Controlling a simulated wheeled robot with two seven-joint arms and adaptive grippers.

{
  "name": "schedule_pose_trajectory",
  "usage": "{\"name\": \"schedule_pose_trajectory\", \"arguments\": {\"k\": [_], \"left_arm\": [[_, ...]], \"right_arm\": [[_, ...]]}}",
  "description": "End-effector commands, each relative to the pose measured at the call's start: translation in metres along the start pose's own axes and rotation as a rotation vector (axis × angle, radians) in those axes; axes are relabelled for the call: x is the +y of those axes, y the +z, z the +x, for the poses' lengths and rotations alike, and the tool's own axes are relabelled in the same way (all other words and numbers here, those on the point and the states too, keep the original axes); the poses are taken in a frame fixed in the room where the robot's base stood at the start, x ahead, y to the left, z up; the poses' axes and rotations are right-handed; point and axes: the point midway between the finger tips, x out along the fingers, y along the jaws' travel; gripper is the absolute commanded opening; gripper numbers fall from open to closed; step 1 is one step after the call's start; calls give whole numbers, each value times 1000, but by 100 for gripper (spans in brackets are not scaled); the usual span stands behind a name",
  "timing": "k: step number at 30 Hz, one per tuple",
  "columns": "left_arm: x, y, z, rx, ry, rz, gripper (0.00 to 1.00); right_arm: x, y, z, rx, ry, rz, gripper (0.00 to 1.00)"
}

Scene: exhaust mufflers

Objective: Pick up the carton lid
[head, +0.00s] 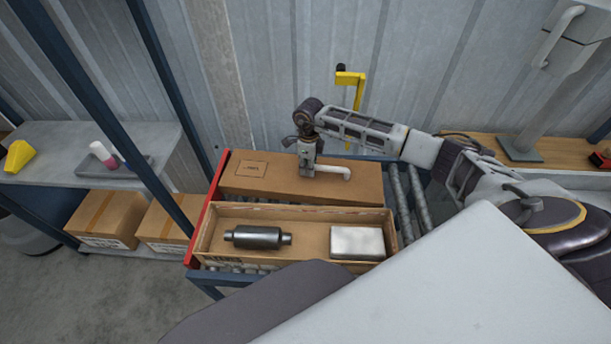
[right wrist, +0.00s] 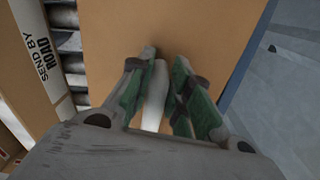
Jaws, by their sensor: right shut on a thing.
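The carton lid (head: 262,182) is a long brown panel with a small printed label and a white handle (head: 335,172). It lies behind the open carton (head: 215,250), about level; I cannot tell whether it is clear of its support. My right gripper (head: 308,168) points down over the lid's middle and is shut on the white handle. In the right wrist view the gripper (right wrist: 167,65) has its green-lined fingers on either side of the pale handle (right wrist: 153,103), with the brown lid (right wrist: 205,30) beneath. My left gripper is not in view.
The open carton holds a dark muffler (head: 257,237) and a silvery block (head: 357,242). A red rail (head: 207,215) borders the left, and rollers (head: 410,205) run right. A shelf (head: 50,140) with cartons below stands left. A yellow bracket (head: 350,78) is on the wall.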

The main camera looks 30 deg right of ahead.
Motion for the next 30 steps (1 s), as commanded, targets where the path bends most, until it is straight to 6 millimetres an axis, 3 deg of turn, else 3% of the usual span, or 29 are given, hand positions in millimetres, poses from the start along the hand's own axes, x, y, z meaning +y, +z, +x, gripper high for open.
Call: {"name": "schedule_pose_trajectory", "arguments": {"k": [14, 30], "left_arm": [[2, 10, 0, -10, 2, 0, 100], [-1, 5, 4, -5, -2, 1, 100]], "right_arm": [[-2, 0, -10, -2, -4, 4, 0], [-1, 0, -82, -2, -4, 2, 0]]}}
